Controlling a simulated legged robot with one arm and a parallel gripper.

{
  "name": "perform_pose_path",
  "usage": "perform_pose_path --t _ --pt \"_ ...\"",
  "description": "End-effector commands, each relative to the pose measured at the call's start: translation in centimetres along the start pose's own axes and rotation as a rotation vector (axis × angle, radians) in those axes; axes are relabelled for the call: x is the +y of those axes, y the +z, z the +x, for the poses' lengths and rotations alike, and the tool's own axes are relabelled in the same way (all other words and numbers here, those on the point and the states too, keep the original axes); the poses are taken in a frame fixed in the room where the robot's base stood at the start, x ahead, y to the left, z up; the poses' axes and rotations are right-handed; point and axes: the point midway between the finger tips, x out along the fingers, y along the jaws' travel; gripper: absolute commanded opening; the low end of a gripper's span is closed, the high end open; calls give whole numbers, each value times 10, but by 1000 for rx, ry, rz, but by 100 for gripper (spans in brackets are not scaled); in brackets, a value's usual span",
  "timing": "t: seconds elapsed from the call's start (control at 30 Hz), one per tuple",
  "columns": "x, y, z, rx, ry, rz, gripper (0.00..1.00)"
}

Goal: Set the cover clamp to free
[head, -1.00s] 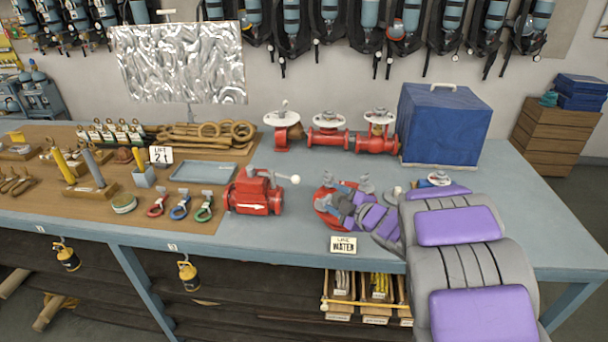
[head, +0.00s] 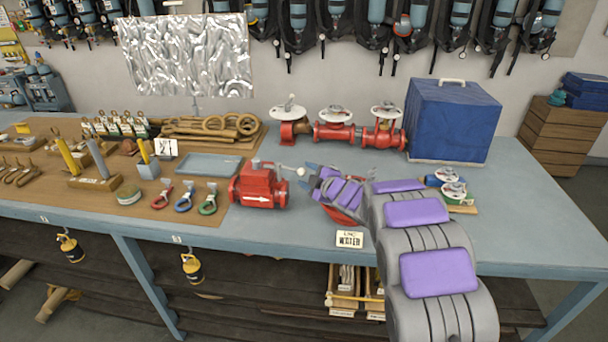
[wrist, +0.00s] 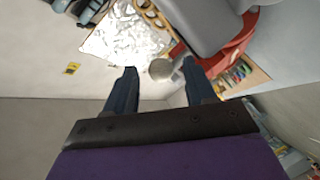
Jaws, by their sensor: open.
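A red valve body (head: 258,187) with a white arrow stands on the bench in the head view. A grey lever on its top points right and ends in a pale round knob (head: 301,172). This lever may be the cover clamp; no label in view confirms it. My gripper (head: 306,174) is open just right of the knob, its blue fingers facing the valve. In the wrist view the knob (wrist: 160,69) shows between the two dark fingertips, with a gap on both sides.
A blue box (head: 453,120) with a top handle stands behind my arm. Red valves with white handwheels (head: 333,131) stand at the back. A small label card (head: 349,239) is near the front edge. Coloured shackles (head: 184,198) lie left of the red valve body.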

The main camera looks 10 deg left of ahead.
Motion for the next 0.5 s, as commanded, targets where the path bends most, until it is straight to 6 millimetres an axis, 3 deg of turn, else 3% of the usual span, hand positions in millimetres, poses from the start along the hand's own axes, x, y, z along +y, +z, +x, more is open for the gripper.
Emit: perform_pose_path --t 0.2,0.5 --pt "0 1 22 4 0 2 55" --pt "4 3 27 4 5 4 55"
